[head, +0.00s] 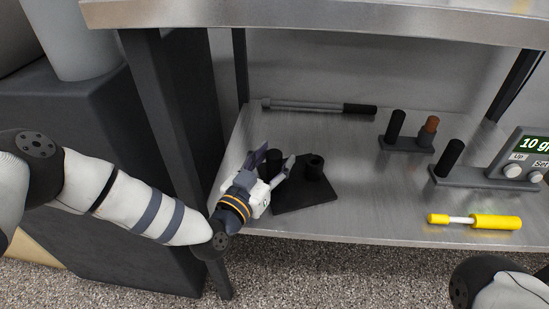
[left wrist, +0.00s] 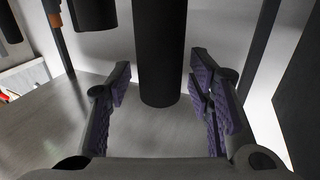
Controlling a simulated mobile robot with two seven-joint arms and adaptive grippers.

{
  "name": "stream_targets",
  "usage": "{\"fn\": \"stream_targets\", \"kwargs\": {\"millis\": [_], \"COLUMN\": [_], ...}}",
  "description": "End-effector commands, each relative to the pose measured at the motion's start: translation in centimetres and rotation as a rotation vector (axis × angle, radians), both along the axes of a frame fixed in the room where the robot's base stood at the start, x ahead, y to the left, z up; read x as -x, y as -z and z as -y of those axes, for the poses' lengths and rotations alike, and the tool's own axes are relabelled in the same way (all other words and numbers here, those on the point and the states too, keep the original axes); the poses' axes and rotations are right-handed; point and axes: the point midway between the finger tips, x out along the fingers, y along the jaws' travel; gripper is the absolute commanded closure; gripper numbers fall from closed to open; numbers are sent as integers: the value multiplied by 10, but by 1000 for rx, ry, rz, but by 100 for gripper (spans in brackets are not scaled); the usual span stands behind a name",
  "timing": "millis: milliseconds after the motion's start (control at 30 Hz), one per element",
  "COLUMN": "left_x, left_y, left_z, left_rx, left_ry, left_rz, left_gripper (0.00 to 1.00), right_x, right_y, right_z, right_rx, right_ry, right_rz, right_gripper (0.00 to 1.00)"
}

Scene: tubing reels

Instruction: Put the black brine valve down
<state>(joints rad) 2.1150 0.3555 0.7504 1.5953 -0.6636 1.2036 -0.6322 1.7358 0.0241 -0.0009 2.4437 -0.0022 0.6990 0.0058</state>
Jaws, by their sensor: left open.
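The black brine valve appears to be the plain black cylinder (head: 271,160) near the left end of the metal shelf. In the left wrist view the black cylinder (left wrist: 162,60) stands upright on the shelf; its top is cut off by the frame. My left gripper (head: 271,166) is open, with its purple-padded fingers (left wrist: 162,92) on either side of the cylinder. Gaps show between the pads and the cylinder. My right gripper is out of view; only part of my right arm shows at the lower right.
A black plate with a hollow post (head: 305,190) stands just right of my left gripper. Farther right are a holder with black and brown cylinders (head: 408,143), a scale (head: 520,160) and a yellow tool (head: 495,222). A grey rod tool (head: 315,106) lies behind.

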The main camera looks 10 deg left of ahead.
Motion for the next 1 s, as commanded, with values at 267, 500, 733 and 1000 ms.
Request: {"fn": "stream_targets", "kwargs": {"millis": [267,500,733,1000], "left_x": [68,104,107,106], "left_y": [-2,0,1,-4], "left_z": [-28,-43,-44,-44], "left_rx": [-1,-1,0,-1], "left_ry": [1,1,0,0], "left_rz": [-5,-3,-3,1], "left_gripper": [53,53,53,53], "right_x": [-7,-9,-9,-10], "right_y": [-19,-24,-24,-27], "right_z": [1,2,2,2], "right_rx": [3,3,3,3], "right_ry": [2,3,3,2], "right_rz": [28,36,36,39], "right_gripper": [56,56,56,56]}}
